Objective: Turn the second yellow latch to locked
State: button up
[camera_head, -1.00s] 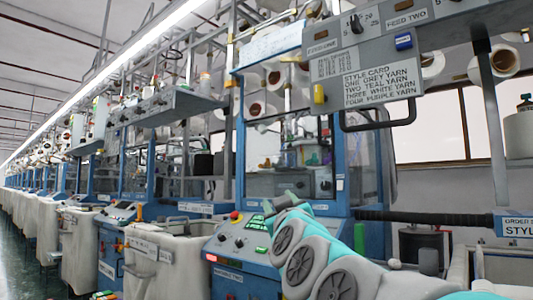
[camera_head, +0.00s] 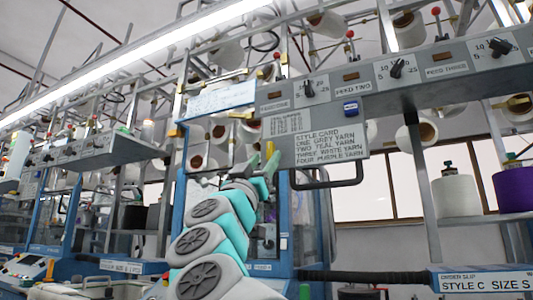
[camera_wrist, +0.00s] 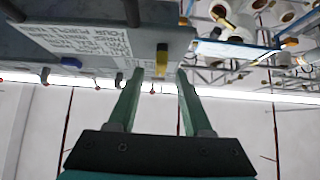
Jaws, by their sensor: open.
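A yellow latch (camera_wrist: 162,60) sits upright on the edge of the grey style-card panel (camera_wrist: 90,45), between and just beyond my fingertips in the wrist view. In the head view my fingers largely cover that spot, at the left end of the panel (camera_head: 284,130). My gripper (camera_head: 263,160) is open, its two green fingers also showing in the wrist view (camera_wrist: 158,75). I cannot tell whether the fingers touch the latch. Another yellow part (camera_wrist: 290,42) shows at the right of the wrist view, too small to identify.
A black bar handle (camera_head: 328,183) juts out below the panel. Knobs (camera_head: 309,89) and a blue button (camera_head: 350,108) are on its front. Yarn cones (camera_head: 455,200) stand at the right. A dark horizontal rail (camera_head: 365,277) runs below.

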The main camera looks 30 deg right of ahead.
aim_at(269, 152)
jog(key=shift+x, duration=1.95)
grip_shut()
jog(key=shift+a, duration=0.1)
